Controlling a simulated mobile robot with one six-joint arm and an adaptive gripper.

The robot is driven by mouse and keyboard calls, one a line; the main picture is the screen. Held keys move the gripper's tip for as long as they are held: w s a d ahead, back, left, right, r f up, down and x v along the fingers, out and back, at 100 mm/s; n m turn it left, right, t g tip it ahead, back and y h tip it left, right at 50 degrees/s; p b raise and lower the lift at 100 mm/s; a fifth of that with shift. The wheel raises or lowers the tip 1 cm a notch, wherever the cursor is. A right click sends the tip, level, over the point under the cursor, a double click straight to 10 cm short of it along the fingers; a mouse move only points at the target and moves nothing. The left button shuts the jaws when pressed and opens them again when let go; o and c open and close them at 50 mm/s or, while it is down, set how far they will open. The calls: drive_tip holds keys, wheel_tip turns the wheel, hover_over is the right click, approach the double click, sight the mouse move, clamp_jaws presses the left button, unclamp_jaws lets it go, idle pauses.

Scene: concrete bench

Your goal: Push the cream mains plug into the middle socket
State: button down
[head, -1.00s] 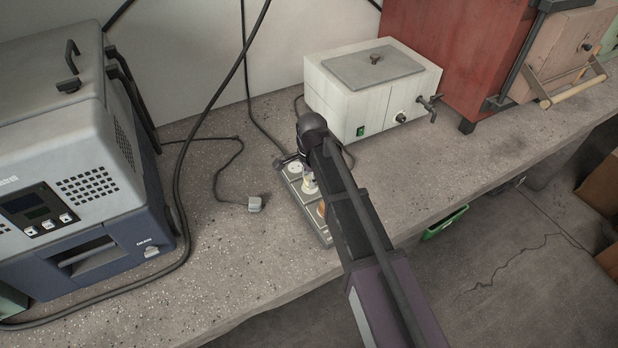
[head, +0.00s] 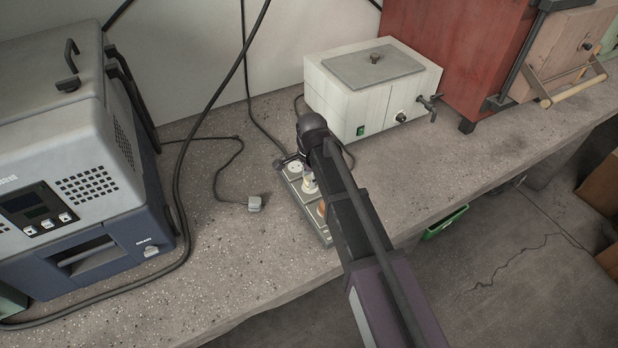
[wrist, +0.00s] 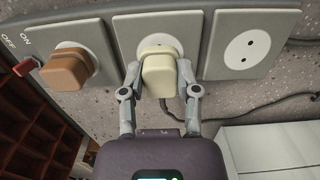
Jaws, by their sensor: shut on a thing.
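The cream mains plug (wrist: 160,75) is at the middle socket (wrist: 122,30) of the grey socket strip, facing its round recess. In the wrist view I cannot tell whether it is fully seated. My gripper (wrist: 159,84) is shut on the plug, one finger on each side. In the head view the cream plug (head: 309,186) shows beside my arm, which hides part of the strip (head: 326,238). A brown plug (wrist: 68,69) sits in the socket to the left in the wrist view. The socket to the right (wrist: 243,48) is empty, with two holes showing.
A red switch (wrist: 25,66) is at the strip's left end. A grey plug (head: 255,203) on a dark cable lies on the bench. A white box with a tap (head: 372,95) stands behind the strip; a grey-blue machine (head: 75,180) stands at left. Bench front is clear.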

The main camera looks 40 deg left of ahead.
drive_tip(key=shift+f+b, duration=0.45)
drive_tip(key=shift+f, duration=0.05)
drive_tip(key=shift+c, duration=1.3)
unclamp_jaws()
drive_tip(key=shift+r, duration=0.25)
wheel_tip(320, 180, up, 7)
drive_tip(key=p, duration=0.7)
drive_tip(key=w+d+f+n+b, duration=0.1)
drive_tip(key=w+d+f+b, duration=0.1)
drive_tip(key=d, duration=0.3)
drive_tip(key=w+d+f+n+b, duration=0.1)
drive_tip(key=w+d+f+n, duration=0.1)
drive_tip(key=d, duration=0.3)
drive_tip(key=w+d+f+n+b, duration=0.1)
drive_tip(key=w+d+f+b, duration=0.1)
drive_tip(key=w+d, duration=0.2)
drive_tip(key=shift+w+d+f+b, duration=0.1)
drive_tip(key=shift+w+d+b, duration=0.05)
drive_tip(key=shift+d+b, duration=0.3)
drive_tip(key=shift+w+d+f+n, duration=0.15)
drive_tip(key=shift+w+d+n, duration=0.1)
drive_tip(key=shift+d, duration=0.25)
drive_tip(key=shift+w+d+f+n, duration=0.15)
drive_tip(key=shift+d+n, duration=0.1)
drive_tip(key=shift+d, duration=0.2)
